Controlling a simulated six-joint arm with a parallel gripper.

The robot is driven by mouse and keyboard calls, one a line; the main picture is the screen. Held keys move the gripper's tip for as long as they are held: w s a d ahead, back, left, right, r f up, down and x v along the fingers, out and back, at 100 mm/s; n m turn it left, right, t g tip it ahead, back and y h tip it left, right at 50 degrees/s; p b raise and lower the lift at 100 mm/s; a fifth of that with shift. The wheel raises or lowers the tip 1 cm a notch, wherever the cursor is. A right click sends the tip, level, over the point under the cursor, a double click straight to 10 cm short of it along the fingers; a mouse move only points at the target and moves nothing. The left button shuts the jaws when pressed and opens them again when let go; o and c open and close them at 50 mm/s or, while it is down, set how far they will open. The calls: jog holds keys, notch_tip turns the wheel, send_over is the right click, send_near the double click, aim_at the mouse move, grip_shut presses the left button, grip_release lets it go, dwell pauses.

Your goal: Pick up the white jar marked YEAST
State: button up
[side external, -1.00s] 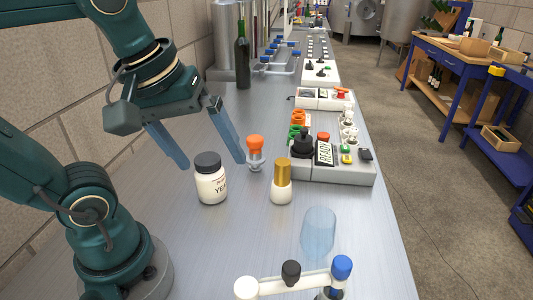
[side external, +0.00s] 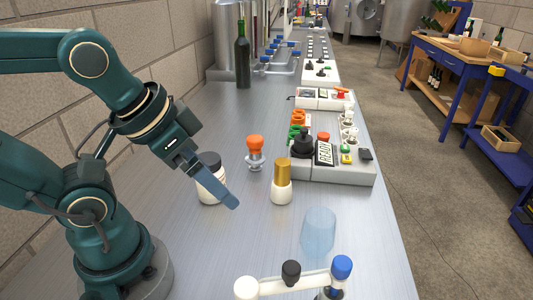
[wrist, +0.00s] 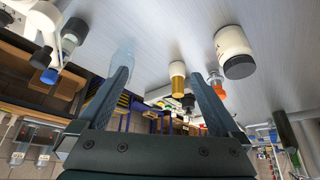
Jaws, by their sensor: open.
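The white jar with a dark lid (side external: 207,190) stands upright on the metal bench in the side view. A gripper finger crosses in front of it and hides most of its label. In the wrist view the jar (wrist: 231,42) is at the upper right, outside the right finger, not between the fingers. My gripper (side external: 234,205) is seen nearly edge-on in the side view, with one blue finger showing. In the wrist view my gripper (wrist: 160,75) is open, its fingers wide apart and nothing held. I cannot tell whether the finger touches the jar.
A gold-capped white bottle (side external: 281,186) stands close right of the finger. An orange-topped part (side external: 255,152) is just behind. A clear blue cup (side external: 318,232) and a pipe with knobs (side external: 291,278) are nearer. A control panel (side external: 335,172) lies right; a dark bottle (side external: 242,55) stands behind.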

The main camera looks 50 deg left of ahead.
notch_tip(320, 180, up, 5)
jog(key=a+f+m+g+y, duration=0.4)
jog(key=a+m+y, duration=0.2)
jog(key=a+m, duration=0.35)
jog(key=w+a+r+m+y, duration=0.3)
jog(key=w+a+m+y, duration=0.3)
jog(key=m, duration=0.5)
jog(key=shift+n+t+y, duration=0.3)
jog(key=shift+n+y, duration=0.05)
jog(key=shift+y, duration=0.35)
jog(key=f, duration=0.5)
jog(key=d+f, duration=0.1)
jog(key=f, duration=0.9)
jog(key=shift+s+d, duration=0.1)
jog(key=shift+d, duration=0.1)
jog(key=shift+a+f, duration=0.15)
jog(key=shift+f, duration=0.25)
jog(key=shift+x, duration=2.4)
